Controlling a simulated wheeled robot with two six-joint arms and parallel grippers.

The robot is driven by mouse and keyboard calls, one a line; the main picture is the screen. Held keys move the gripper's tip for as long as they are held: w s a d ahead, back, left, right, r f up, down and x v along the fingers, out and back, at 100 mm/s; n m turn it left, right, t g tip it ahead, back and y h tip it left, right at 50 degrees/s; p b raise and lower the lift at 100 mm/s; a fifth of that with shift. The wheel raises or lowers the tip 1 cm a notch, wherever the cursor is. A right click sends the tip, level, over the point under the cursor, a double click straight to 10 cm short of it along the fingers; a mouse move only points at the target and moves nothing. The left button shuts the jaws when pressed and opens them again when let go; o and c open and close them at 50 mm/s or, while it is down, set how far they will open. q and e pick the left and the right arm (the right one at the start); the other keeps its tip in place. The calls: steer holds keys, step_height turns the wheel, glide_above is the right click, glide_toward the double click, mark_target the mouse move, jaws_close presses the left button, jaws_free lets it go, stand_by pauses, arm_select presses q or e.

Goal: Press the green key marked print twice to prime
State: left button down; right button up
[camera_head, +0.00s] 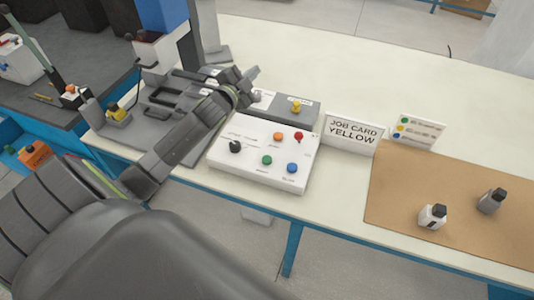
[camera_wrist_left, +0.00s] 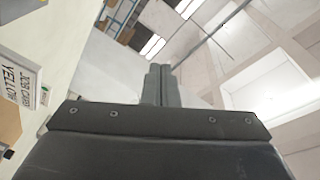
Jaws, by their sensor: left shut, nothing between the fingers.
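A white control box (camera_head: 250,178) stands near the table's front edge in the head view. On its top are a green key (camera_head: 266,160), a blue key (camera_head: 292,168), an orange key (camera_head: 278,137), a red knob (camera_head: 298,136) and a black dial (camera_head: 235,146). The lettering beside the keys is too small to read. My left gripper (camera_head: 252,84) is behind and above the box's far left part, apart from the green key. In the left wrist view its fingers (camera_wrist_left: 160,84) are shut and empty. My right gripper is not in view.
A grey box with a yellow knob (camera_head: 295,105) stands behind the control box. A card reading "JOB CARD YELLOW" (camera_head: 352,132) stands to the right, also in the left wrist view (camera_wrist_left: 18,82). A brown mat (camera_head: 400,185) carries two small bottles. My forearm crosses the left side.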

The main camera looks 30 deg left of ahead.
arm_select(q)
steer(key=s+d+r+m+g+h+b, duration=0.15)
steer(key=d+m+h, duration=0.45)
steer(key=m, duration=0.7)
steer(key=s+d+r+m+h, duration=0.25)
steer(key=d+m+h, duration=0.35)
steer(key=m, duration=0.7)
steer(key=s+a+f+m+g+y+b, duration=0.1)
steer(key=s+f+m+g+y, duration=0.1)
steer(key=f+m+g, duration=0.3)
steer(key=s+a+f+m+g+y+b, duration=0.1)
steer(key=s+a+f+m+g+y, duration=0.1)
steer(key=f+m, duration=0.8)
steer(key=m+g+y, duration=0.1)
steer(key=g, duration=0.1)
steer(key=shift+g, duration=0.35)
steer(key=shift+s+f, duration=0.1)
